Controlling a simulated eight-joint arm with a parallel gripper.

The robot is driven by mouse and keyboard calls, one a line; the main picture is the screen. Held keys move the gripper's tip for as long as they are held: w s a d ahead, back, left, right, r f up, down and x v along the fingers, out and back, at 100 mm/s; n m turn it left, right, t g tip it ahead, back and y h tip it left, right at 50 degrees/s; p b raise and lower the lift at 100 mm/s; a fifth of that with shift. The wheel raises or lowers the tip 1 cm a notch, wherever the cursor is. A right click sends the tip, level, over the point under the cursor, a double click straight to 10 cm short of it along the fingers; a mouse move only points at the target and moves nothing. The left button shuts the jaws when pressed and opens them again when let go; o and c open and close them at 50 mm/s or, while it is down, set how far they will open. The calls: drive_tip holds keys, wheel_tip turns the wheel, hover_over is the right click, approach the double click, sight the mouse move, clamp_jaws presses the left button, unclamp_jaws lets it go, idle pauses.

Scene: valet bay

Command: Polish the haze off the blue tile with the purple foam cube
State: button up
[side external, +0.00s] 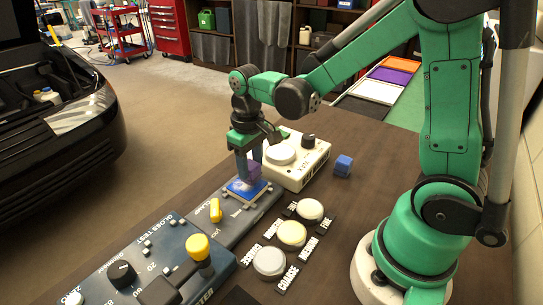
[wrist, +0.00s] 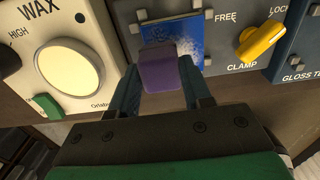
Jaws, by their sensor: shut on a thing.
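My gripper (side external: 249,165) is shut on the purple foam cube (wrist: 171,72), which sits between its fingertips (wrist: 161,82). The blue tile (side external: 242,190) is held by small corner blocks on the grey clamp fixture (side external: 238,212). The cube is over the tile or on it; I cannot tell whether they touch. In the wrist view the tile (wrist: 189,40) shows pale speckled haze beside the cube, with bluer patches. The cube hides its near part. The yellow clamp lever (wrist: 261,40) is tilted between the FREE and LOCK labels.
A white WAX unit (side external: 302,172) with a cream pad stands close behind the tile. A blue cube (side external: 343,165) lies to its right. Round pads (side external: 292,233) with grit labels lie in front. The dark gloss tester (side external: 120,265) with a yellow knob stands at the left.

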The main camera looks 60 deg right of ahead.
drive_tip(key=shift+d, duration=0.85)
drive_tip(key=shift+s, duration=0.35)
drive_tip(key=shift+a, duration=3.2)
drive_tip(key=shift+w+d, duration=0.1)
drive_tip(key=shift+d, duration=2.95)
drive_tip(key=shift+d+r, duration=0.2)
drive_tip(key=shift+r, duration=3.85)
